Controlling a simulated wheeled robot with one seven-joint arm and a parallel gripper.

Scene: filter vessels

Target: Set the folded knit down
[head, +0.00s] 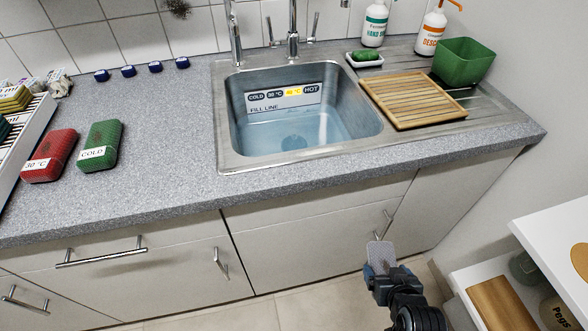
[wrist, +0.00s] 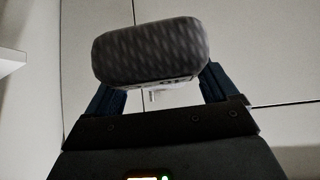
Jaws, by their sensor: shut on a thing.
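The grey folded knit (head: 381,253) is in my gripper (head: 380,268), held in the air in front of the lower cabinet doors, below the counter edge. In the wrist view the grey knit (wrist: 150,48) lies across between the two dark fingers (wrist: 158,84), patterned and rounded, with a pale label partly showing on its lower edge; I cannot read it fully. A red folded bundle (head: 48,160) labelled 30 °C and a green one (head: 100,142) labelled COLD lie on the counter at the left.
The sink (head: 300,115) holds water and has a temperature strip on its back wall. A wooden slatted rack (head: 412,100) and a green tub (head: 463,62) stand on the drainboard. A white shelf unit (head: 560,225) is at the lower right.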

